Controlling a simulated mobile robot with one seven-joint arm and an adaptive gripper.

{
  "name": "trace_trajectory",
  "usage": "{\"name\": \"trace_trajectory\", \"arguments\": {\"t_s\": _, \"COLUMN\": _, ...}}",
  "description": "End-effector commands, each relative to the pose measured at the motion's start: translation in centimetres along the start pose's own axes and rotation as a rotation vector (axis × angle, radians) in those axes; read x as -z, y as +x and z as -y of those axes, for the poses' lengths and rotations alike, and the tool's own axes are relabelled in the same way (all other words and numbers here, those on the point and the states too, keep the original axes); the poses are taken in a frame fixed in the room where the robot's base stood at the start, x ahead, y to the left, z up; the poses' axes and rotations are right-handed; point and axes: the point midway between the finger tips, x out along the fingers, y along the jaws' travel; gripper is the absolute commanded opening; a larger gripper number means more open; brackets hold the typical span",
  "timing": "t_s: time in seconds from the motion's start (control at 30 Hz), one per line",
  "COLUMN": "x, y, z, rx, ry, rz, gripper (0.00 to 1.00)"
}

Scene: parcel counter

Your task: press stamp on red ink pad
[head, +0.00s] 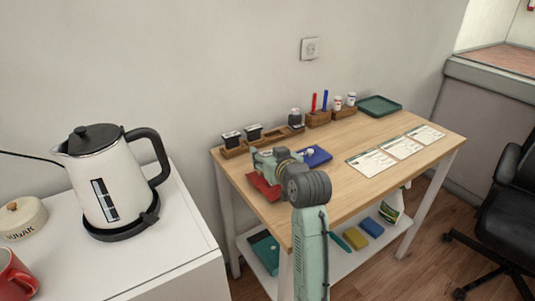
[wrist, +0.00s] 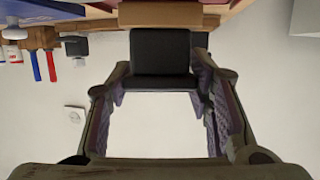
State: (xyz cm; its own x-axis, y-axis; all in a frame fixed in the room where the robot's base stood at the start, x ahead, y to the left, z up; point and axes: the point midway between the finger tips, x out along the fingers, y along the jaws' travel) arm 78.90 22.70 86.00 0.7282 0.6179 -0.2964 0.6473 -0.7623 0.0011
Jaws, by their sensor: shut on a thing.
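The red ink pad (head: 264,187) lies open at the front left of the wooden table, partly hidden by my gripper. My gripper (head: 264,160) is just above and beside it. In the wrist view, which is upside down, my gripper (wrist: 160,80) is shut on a stamp (wrist: 162,50) with a black block and a wood-coloured part at its far end. The stamp's inking face is hidden, so I cannot tell whether it touches the pad.
A blue ink pad (head: 315,157) lies just right of my gripper. Behind stand a stamp rack (head: 232,152) and a pen holder (head: 318,119). Paper forms (head: 372,162) and a green tray (head: 379,106) are to the right. A kettle (head: 105,185) stands on a white cabinet at left.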

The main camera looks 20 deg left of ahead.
Motion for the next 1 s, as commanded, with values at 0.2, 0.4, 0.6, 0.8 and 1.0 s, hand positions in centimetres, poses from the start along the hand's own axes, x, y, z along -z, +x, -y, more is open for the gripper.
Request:
{"name": "trace_trajectory", "arguments": {"t_s": 0.2, "x": 0.04, "y": -0.01, "z": 0.0, "rx": 0.0, "ry": 0.0, "rz": 0.0, "gripper": 0.0}}
{"name": "trace_trajectory", "arguments": {"t_s": 0.4, "x": 0.0, "y": 0.0, "z": 0.0, "rx": 0.0, "ry": -0.001, "rz": 0.0, "gripper": 0.0}}
{"name": "trace_trajectory", "arguments": {"t_s": 0.6, "x": -0.21, "y": 0.07, "z": 0.0, "rx": 0.0, "ry": 0.0, "rz": 0.0, "gripper": 0.0}}
{"name": "trace_trajectory", "arguments": {"t_s": 0.8, "x": -0.45, "y": 0.14, "z": 0.0, "rx": 0.0, "ry": 0.0, "rz": 0.0, "gripper": 0.0}}
{"name": "trace_trajectory", "arguments": {"t_s": 1.0, "x": -0.73, "y": 0.23, "z": 0.01, "rx": 0.0, "ry": 0.0, "rz": 0.001, "gripper": 0.0}}
